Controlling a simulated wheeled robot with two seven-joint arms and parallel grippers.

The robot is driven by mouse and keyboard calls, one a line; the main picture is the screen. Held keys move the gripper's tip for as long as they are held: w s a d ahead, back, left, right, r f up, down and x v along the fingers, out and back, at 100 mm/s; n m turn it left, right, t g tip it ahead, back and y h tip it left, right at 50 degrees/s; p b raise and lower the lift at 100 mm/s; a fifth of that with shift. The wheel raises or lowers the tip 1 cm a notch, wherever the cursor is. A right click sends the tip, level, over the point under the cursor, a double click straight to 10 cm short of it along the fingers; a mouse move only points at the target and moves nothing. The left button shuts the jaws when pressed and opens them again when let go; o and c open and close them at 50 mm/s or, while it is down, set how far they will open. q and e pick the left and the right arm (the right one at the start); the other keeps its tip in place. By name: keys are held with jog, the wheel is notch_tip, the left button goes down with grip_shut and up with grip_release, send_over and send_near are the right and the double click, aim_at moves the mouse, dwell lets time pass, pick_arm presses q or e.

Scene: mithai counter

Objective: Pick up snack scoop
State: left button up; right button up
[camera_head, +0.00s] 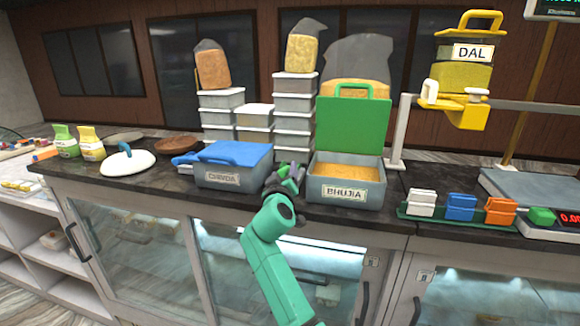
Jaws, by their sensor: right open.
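No scoop shows its full shape, so I cannot tell for certain which thing is the snack scoop. A blue piece like a handle (184,159) pokes out at the left of the CHIVDA box (222,179); it may be part of a scoop. My right gripper (291,172) is at the end of the green arm that comes up from below. It is open, over the counter between the CHIVDA box and the BHUJIA box (345,190), well to the right of the blue piece. Its fingers are small and dark here. My left gripper is not in view.
The BHUJIA box has its green lid (352,125) raised; the CHIVDA box has a blue lid (235,153) on. Stacked grey containers (294,115) stand behind. A white domed lid (127,163) is at left. A rack of coloured blocks (460,208) and a scale are at right.

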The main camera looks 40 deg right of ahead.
grip_shut()
